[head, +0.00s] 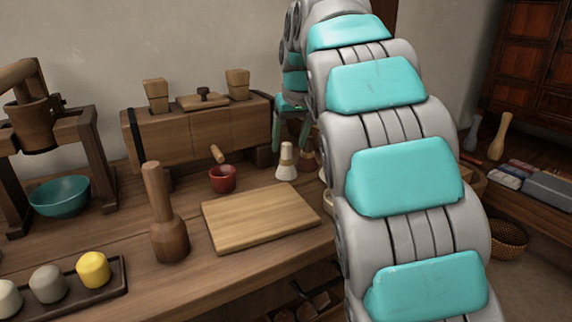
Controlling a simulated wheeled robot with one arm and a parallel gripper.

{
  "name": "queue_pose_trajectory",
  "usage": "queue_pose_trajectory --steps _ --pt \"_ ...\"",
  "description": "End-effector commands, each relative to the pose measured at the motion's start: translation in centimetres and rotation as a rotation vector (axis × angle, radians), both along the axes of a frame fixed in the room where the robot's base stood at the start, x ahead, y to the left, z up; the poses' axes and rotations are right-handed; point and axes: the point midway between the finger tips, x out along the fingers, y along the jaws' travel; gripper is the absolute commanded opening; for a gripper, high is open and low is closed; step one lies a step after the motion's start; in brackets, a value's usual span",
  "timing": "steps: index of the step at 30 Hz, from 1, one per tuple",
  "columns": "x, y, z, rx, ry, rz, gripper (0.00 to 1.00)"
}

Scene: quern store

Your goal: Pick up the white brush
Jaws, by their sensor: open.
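The white brush (287,172) stands upright on the wooden table, with pale bristles at its base and a light wooden handle with a white band. My gripper (289,146) is at the back of the table, its teal fingers apart and pointing down. In the picture the fingers come down on either side of the top of the brush's handle. I cannot tell whether the handle is between them or they are behind it. Nothing is held. A darker brown brush (308,160) stands just to the right, partly hidden by my arm.
A cutting board (260,215) lies in front of the brush. A red mortar (222,179) with a pestle is to the left. A wooden box (200,140) stands behind.

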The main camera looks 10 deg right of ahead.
Motion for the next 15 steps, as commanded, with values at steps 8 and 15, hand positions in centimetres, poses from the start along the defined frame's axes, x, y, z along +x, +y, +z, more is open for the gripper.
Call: queue_pose_trajectory --steps 8,15 --pt "0.9 0.8 -3.4 -0.002 0.003 -0.001 0.68" --pt "1.5 0.8 -4.6 -0.001 0.003 0.0 0.68"
